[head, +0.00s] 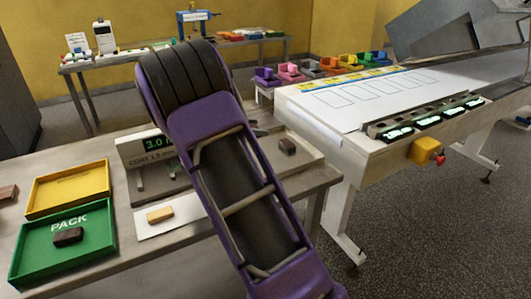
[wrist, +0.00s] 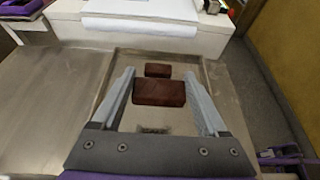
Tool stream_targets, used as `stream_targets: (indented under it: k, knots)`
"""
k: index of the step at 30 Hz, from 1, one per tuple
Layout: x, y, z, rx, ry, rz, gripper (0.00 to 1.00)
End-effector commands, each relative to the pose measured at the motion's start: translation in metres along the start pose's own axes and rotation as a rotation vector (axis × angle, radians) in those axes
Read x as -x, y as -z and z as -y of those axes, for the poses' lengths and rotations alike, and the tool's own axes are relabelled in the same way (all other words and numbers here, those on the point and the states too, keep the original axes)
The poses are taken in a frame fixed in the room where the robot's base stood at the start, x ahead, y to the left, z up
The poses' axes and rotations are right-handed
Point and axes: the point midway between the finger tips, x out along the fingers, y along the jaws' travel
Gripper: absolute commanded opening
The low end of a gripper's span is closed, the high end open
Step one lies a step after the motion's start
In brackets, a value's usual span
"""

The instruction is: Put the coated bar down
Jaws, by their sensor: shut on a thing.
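In the wrist view my gripper (wrist: 160,80) is shut on a dark brown coated bar (wrist: 158,93), held crosswise between its two grey fingers. A second brown bar (wrist: 158,70) lies just beyond it on a shallow metal tray (wrist: 122,70). In the head view one dark bar (head: 287,146) shows on the tray to the right of my arm. My arm hides the gripper's fingers and the held bar there. The gap under the held bar cannot be judged.
A scale (head: 155,148) reading 3.0 stands left of my arm. A green PACK tray (head: 100,240) holds a dark bar, with a yellow tray (head: 68,190) behind it. A tan bar (head: 160,214) lies on a white mat (head: 185,222). A white-topped conveyor (head: 380,97) stands at right.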

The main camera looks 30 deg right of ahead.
Motion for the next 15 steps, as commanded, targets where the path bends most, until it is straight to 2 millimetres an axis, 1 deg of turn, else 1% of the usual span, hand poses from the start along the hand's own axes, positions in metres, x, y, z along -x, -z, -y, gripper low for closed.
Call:
stream_targets:
  k: [1,6,11,15]
  knots:
    - [-0.005,0.012,0.001,0.006,0.002,0.001,0.46]
    - [-0.017,0.04,0.001,0.004,0.002,0.0,0.46]
    - [-0.022,0.054,0.001,0.003,0.002,0.0,0.46]
    - [-0.03,0.073,0.001,0.004,0.002,0.0,0.46]
